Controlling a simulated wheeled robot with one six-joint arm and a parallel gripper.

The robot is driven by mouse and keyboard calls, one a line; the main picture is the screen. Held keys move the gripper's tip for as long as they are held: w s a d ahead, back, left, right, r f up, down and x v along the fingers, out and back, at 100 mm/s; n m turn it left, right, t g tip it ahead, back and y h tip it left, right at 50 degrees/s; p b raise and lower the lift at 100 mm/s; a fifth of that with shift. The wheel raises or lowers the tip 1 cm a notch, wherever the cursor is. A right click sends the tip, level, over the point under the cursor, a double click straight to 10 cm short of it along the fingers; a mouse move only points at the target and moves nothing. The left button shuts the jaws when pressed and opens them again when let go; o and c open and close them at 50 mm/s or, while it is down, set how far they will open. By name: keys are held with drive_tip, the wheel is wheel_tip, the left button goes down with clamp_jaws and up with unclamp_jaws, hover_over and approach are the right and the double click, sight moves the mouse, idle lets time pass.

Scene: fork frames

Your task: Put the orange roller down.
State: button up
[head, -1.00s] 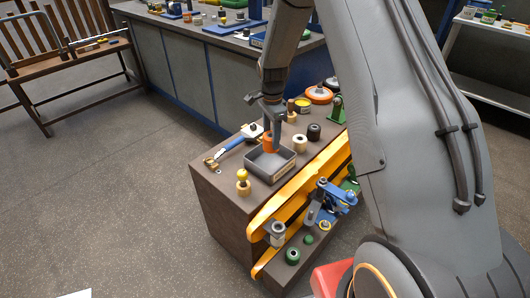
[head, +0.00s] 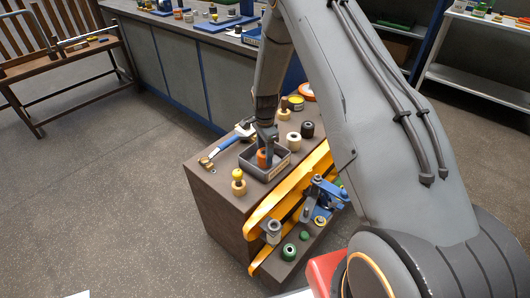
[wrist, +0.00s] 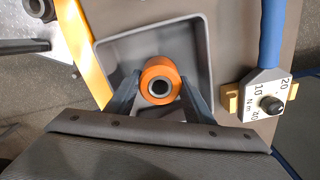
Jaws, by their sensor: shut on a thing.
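The orange roller (head: 262,158) is between the fingers of my gripper (head: 266,152), which is shut on it. In the wrist view the roller (wrist: 148,72) shows its round end and dark centre hole, with a finger of my gripper (wrist: 160,94) on each side. The roller is within the outline of a grey square tray (head: 272,178), low towards its floor; I cannot tell whether it touches the floor. The tray also shows in the wrist view (wrist: 202,45), with no other thing seen in it.
A blue-handled torque tool (head: 236,134) lies left of the tray. A yellow-topped wooden piece (head: 238,184) stands front left. A pale roller (head: 294,141) and a black roller (head: 307,129) stand to the right. Yellow rails (head: 290,190) run along the bench's right side.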

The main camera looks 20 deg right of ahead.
drive_tip(key=o, duration=1.5)
wheel_tip(320, 180, up, 12)
drive_tip(key=b, duration=0.2)
drive_tip(key=s+r+n, duration=0.4)
drive_tip(key=s+n, duration=0.1)
drive_tip(key=s, duration=0.5)
drive_tip(key=s+r+n, duration=0.4)
drive_tip(key=s+n, duration=0.1)
drive_tip(key=s, duration=0.5)
drive_tip(key=s+r+n, duration=0.4)
drive_tip(key=s+n, duration=0.1)
drive_tip(key=s, duration=0.6)
drive_tip(key=shift+a+n, duration=0.4)
drive_tip(key=shift+a, duration=0.05)
